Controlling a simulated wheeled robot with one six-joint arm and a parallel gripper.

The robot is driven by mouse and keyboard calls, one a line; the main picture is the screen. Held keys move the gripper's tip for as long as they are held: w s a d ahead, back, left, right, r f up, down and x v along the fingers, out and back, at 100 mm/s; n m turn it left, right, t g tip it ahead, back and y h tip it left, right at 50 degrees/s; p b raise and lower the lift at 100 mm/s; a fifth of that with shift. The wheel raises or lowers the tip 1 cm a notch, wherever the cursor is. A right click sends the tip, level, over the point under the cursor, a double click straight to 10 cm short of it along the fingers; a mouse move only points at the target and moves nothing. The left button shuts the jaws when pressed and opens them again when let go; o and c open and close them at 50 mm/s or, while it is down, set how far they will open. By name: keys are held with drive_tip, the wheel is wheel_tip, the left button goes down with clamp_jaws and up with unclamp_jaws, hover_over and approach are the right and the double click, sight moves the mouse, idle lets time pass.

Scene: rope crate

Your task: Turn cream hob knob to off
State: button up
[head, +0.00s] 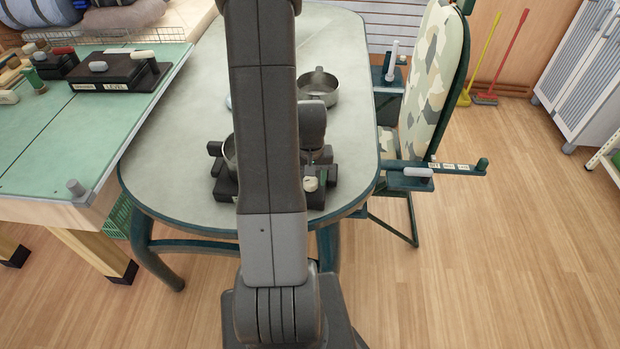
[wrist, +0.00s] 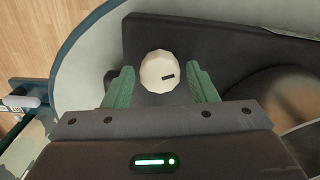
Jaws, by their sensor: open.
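The cream hob knob (wrist: 160,72) is a faceted round knob with a short dark mark on its face, right of its centre. It sits on the dark hob (wrist: 215,45). My gripper (wrist: 162,82) is open, with one green finger on each side of the knob and small gaps between. In the head view the cream knob (head: 311,184) shows at the front right of the hob (head: 318,199). My arm hides much of the hob there, and the gripper's fingers cannot be made out in that view.
The hob stands near the front edge of an oval table (head: 180,150). A metal pot (head: 318,88) stands farther back on it. A green workbench (head: 60,140) is on the left, and a patterned chair (head: 432,80) is at the right.

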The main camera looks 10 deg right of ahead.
sight(310, 179)
drive_tip(key=shift+r+p, duration=1.25)
drive_tip(key=shift+r, duration=0.9)
drive_tip(key=shift+f, duration=0.1)
wheel_tip(310, 179, down, 5)
drive_tip(key=b, duration=0.3)
drive_tip(key=shift+b, duration=0.35)
drive_tip(key=shift+m+p, duration=0.3)
drive_tip(key=shift+m, duration=1.1)
